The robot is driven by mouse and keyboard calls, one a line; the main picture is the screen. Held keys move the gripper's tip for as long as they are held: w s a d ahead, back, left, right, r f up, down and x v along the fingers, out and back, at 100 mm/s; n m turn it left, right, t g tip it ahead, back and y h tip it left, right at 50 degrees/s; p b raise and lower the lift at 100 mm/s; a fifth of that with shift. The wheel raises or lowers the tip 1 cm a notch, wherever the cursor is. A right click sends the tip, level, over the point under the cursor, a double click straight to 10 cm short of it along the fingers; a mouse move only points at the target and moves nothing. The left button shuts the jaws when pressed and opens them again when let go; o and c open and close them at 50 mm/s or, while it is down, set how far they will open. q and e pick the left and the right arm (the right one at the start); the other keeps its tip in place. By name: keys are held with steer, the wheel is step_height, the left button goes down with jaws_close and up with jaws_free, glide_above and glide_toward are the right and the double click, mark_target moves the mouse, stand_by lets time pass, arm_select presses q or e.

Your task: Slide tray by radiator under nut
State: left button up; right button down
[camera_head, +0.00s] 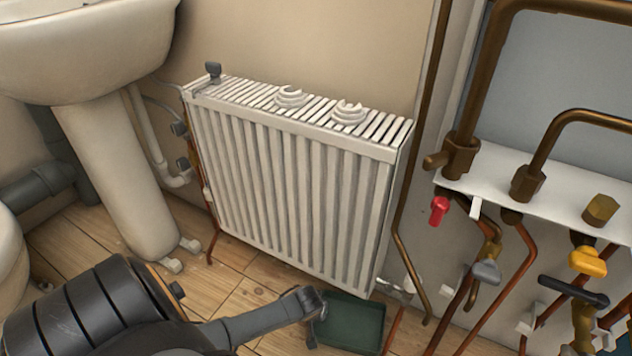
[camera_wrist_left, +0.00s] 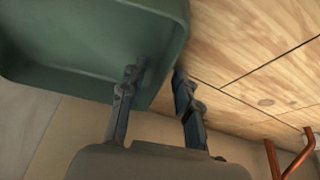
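A dark green tray (camera_head: 352,322) lies on the wooden floor in front of the radiator's (camera_head: 300,185) lower right corner. In the left wrist view the tray (camera_wrist_left: 85,40) fills the upper left. My left gripper (camera_head: 312,303) is low at the tray's left side. In the wrist view its fingers (camera_wrist_left: 155,75) are apart, one over the tray's inside and one outside its wall, with the rim between them. I cannot tell whether either finger touches the wall. A metal pipe fitting (camera_head: 396,287) sits at the radiator's lower right; its nut is too small to make out. My right gripper is out of view.
Copper pipes with a red-capped valve (camera_head: 439,210) and a yellow-handled valve (camera_head: 588,262) stand to the right. A white sink pedestal (camera_head: 120,185) stands left. Bare wooden floor (camera_head: 228,285) lies left of the tray.

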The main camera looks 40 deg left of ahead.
arm_select(q)
steer(key=v, duration=1.2)
steer(key=shift+s, duration=0.1)
stand_by(0.5)
